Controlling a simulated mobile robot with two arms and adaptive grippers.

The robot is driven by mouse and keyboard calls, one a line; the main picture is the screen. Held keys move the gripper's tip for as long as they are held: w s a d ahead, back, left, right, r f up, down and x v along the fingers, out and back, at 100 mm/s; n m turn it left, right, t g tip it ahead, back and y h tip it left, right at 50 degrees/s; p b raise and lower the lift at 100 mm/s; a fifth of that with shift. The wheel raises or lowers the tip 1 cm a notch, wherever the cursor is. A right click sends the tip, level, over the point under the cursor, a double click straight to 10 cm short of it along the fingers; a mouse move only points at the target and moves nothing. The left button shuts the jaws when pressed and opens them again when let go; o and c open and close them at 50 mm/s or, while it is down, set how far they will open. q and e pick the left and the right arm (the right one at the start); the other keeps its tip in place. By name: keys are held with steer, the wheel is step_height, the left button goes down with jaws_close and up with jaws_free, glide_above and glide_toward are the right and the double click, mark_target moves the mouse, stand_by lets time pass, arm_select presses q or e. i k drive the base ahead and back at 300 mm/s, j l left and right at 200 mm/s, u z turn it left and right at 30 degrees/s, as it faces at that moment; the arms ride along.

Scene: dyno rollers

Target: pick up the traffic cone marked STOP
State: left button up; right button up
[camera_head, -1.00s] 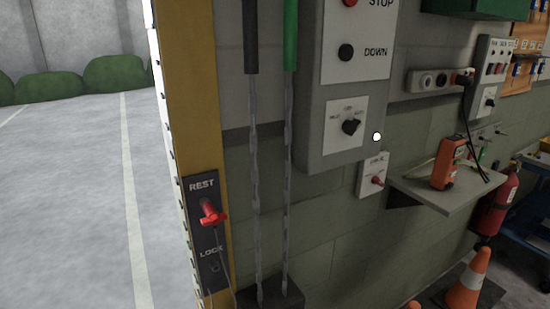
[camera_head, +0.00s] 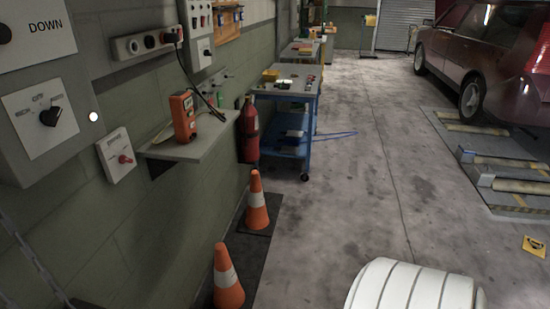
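Two orange traffic cones with white bands stand upright on a dark mat by the wall in the head view. The nearer cone (camera_head: 227,278) is at the lower middle left. The farther cone (camera_head: 257,203) is a little beyond it. I can read no STOP marking on either cone from here. Neither of my grippers is in view.
A shelf (camera_head: 197,143) with an orange handheld device (camera_head: 183,116) juts from the wall above the cones. A red fire extinguisher (camera_head: 249,130) and a blue cart (camera_head: 285,118) stand beyond. A red car (camera_head: 490,60) is at right. Open concrete floor (camera_head: 350,200) lies between.

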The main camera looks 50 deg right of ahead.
mark_target(226, 291)
steer(key=k+l+z, duration=0.1)
steer(key=z, duration=1.1)
